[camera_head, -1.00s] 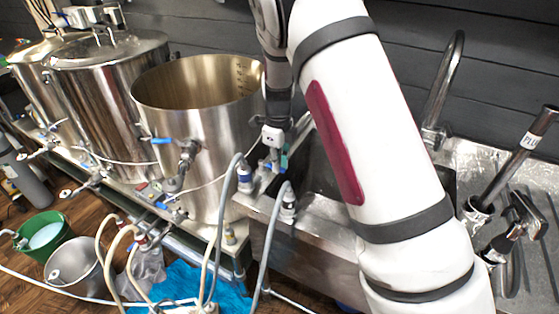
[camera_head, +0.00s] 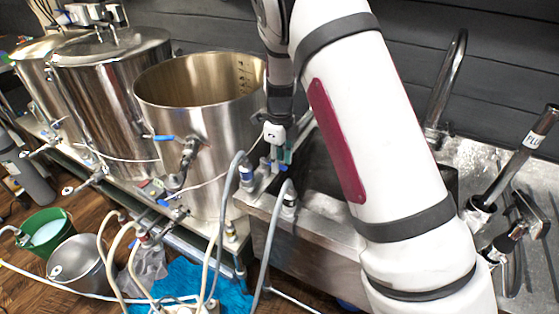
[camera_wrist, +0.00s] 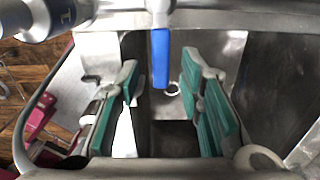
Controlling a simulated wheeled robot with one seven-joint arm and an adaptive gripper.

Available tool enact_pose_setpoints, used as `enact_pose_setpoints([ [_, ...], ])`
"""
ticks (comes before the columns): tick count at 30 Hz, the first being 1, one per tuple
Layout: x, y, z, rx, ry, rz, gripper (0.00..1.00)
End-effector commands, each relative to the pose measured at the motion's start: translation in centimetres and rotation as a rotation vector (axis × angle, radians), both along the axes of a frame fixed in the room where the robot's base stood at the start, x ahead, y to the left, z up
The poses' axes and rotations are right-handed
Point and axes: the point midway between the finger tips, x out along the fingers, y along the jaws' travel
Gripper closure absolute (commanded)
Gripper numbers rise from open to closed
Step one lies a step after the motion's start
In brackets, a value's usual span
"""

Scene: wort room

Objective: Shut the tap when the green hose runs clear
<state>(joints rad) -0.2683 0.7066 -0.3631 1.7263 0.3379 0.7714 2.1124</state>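My gripper (camera_head: 277,152) points down beside the right side of the open steel kettle (camera_head: 205,90), near the sink edge. In the wrist view my gripper (camera_wrist: 160,105) is open, its green finger pads apart. A blue tap handle (camera_wrist: 160,58) shows between the fingers towards the top, with clear gaps on both sides. I cannot tell its depth relative to the fingertips. The kettle's front tap has another blue handle (camera_head: 159,138). I see no hose that is clearly green; grey hoses (camera_head: 223,215) and pale hoses (camera_head: 105,255) run in front. Flow inside them cannot be seen.
A lidded kettle (camera_head: 95,85) stands further left. The sink (camera_head: 325,185) and its faucet (camera_head: 445,85) are at right, partly behind my arm.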

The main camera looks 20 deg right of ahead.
Motion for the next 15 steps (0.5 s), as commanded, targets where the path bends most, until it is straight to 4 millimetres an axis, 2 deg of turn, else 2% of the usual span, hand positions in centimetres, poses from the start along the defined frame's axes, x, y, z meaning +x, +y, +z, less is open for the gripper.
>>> enact_pose_setpoints([
  [5, 0.1, 0.1, 2.7, 0.001, -0.005, 0.002, 0.66],
  [15, 0.1, 0.1, 9.3, 0.001, -0.004, 0.001, 0.66],
])
